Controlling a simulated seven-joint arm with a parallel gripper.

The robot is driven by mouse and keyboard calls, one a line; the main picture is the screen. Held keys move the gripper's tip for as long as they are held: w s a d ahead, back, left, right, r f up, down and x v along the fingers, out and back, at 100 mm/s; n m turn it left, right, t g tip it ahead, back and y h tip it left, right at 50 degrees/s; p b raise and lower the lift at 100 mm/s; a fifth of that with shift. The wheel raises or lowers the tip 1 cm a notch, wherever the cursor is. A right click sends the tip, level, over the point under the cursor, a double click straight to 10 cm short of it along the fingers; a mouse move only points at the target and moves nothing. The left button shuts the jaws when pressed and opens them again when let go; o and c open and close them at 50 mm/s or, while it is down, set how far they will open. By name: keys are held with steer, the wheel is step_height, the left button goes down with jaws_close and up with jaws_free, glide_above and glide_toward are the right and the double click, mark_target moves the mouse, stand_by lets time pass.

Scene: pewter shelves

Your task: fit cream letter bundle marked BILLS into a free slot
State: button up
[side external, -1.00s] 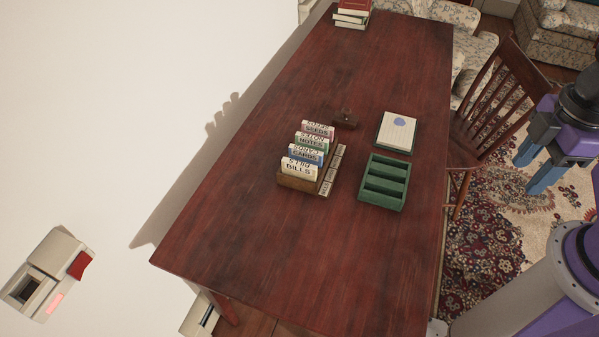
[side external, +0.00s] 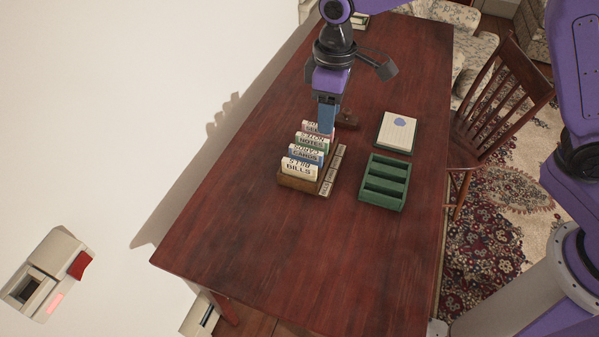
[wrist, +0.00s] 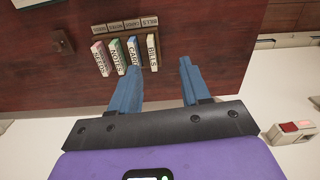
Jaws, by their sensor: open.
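The cream letter bundle marked BILLS (side external: 299,170) stands upright in the front slot of a brown wooden rack (side external: 298,184), with bundles marked CARDS (side external: 307,153), NOTES and SEEDS behind it. In the wrist view, BILLS (wrist: 152,50) is the rightmost bundle. A green tray with slots (side external: 383,182) lies to the right of the rack, and its slots look empty. My gripper (side external: 326,122) is over the rear end of the rack, by the SEEDS bundle, which it partly hides. In the wrist view my gripper (wrist: 155,82) has its blue fingers apart with nothing between them.
A white notepad (side external: 397,132) lies behind the green tray. A small dark block (side external: 347,120) sits right of the rack's rear end. A wooden chair (side external: 495,110) stands at the table's right edge. The front of the table (side external: 280,265) is clear.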

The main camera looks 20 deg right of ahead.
glide_above(299, 163)
step_height(299, 163, down, 4)
steer(key=shift+m, duration=0.4)
step_height(299, 163, down, 18)
steer(key=shift+s+r, duration=0.1)
steer(key=shift+r, duration=0.1)
jaws_close()
